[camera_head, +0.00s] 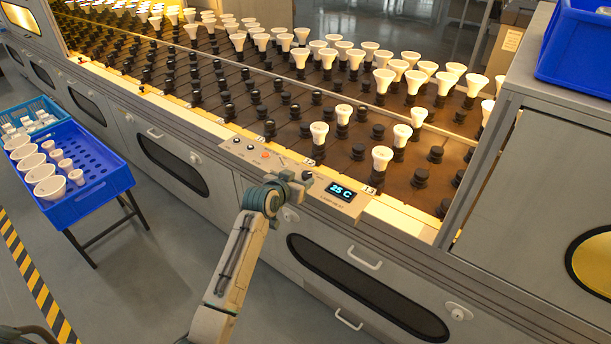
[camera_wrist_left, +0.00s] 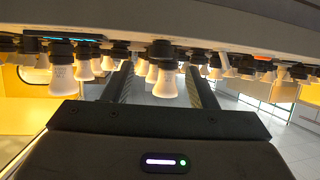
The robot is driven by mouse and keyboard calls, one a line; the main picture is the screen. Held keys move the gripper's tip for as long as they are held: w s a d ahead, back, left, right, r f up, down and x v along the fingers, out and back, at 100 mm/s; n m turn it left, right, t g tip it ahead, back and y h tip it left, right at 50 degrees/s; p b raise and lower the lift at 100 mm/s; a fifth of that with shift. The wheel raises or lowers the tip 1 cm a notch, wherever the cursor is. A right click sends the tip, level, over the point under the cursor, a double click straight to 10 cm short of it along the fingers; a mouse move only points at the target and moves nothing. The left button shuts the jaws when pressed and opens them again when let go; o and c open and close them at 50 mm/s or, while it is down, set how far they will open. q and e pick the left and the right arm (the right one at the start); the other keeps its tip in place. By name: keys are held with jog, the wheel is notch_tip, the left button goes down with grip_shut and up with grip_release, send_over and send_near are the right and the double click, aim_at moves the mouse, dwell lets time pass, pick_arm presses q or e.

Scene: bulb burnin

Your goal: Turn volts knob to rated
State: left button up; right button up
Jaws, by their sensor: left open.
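A grey control panel (camera_head: 285,172) on the bench's front ledge carries a lit display (camera_head: 341,192) reading "25 C". A black knob (camera_head: 307,176) stands just left of the display; its label and pointer are too small to read. My left gripper (camera_head: 297,184) is at this knob, its fingers partly hidden by the wrist. In the left wrist view, which looks upside down, the open fingers (camera_wrist_left: 160,78) stand either side of a dark knob (camera_wrist_left: 160,49), with clear gaps. I cannot tell whether this knob is the volts one. My right gripper is out of view.
An orange button (camera_head: 264,155) and small dark controls sit on the panel's left part. Behind it, white bulbs (camera_head: 382,158) stand in rows of black sockets. Blue crates (camera_head: 100,195) are at the left. A grey cabinet (camera_head: 535,180) stands at the right.

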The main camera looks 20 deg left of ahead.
aim_at(306, 175)
pick_arm(q)
jog(key=shift+x, duration=2.4)
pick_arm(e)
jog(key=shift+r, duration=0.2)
pick_arm(q)
jog(key=c, duration=1)
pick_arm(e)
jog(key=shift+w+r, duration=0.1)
